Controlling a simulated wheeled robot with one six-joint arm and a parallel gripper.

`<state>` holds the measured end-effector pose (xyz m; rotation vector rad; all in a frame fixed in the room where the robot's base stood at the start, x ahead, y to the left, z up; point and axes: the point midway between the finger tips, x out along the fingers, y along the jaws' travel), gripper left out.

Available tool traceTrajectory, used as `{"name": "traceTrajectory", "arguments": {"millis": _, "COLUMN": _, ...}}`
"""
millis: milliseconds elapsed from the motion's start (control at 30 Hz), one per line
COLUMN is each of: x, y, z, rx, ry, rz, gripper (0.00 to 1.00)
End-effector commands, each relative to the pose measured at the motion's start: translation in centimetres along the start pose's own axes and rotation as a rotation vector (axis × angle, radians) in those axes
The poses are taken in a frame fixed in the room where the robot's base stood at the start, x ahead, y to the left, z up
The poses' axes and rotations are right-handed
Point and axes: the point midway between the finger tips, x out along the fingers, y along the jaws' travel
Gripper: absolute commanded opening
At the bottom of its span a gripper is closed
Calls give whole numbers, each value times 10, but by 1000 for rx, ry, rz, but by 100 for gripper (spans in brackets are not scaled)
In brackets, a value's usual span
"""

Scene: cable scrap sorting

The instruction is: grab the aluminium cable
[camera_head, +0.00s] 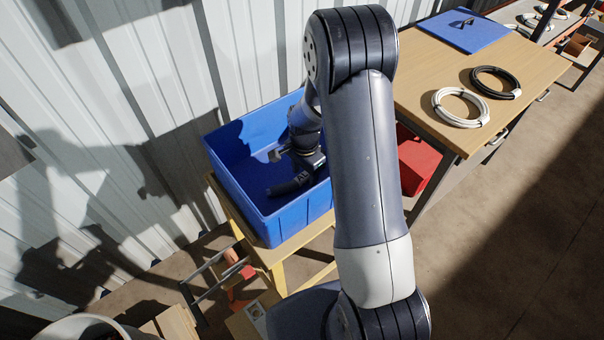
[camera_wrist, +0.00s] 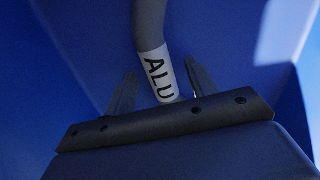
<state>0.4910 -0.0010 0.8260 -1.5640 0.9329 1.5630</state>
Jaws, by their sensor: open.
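The aluminium cable (camera_wrist: 150,22) is a thick grey cable piece with a white band marked "ALU" (camera_wrist: 158,75), in the wrist view. It lies inside the blue bin (camera_head: 284,223). My gripper (camera_wrist: 160,70) is open, with one finger to the left of the labelled part and one to the right. Gaps show between the cable and both fingers.
The blue bin stands on a yellow-framed stand against a corrugated wall. On the wooden table (camera_head: 425,75) at right lie a white cable coil (camera_head: 440,108), a black coil (camera_head: 514,91) and a blue lid (camera_head: 465,45). A red box (camera_head: 417,160) is beneath the table.

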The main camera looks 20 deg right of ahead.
Motion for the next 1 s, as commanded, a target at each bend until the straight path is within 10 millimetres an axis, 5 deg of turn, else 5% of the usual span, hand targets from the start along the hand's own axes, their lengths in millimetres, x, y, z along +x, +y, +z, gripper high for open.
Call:
{"name": "traceTrajectory", "arguments": {"millis": 133, "x": 0, "y": 0, "z": 0, "rx": 0, "ry": 0, "rz": 0, "gripper": 53}}
{"name": "traceTrajectory", "arguments": {"millis": 767, "x": 0, "y": 0, "z": 0, "rx": 0, "ry": 0, "rz": 0, "gripper": 2}}
{"name": "traceTrajectory", "arguments": {"millis": 1000, "x": -1, "y": 0, "z": 0, "rx": 0, "ry": 1, "rz": -1, "gripper": 0}}
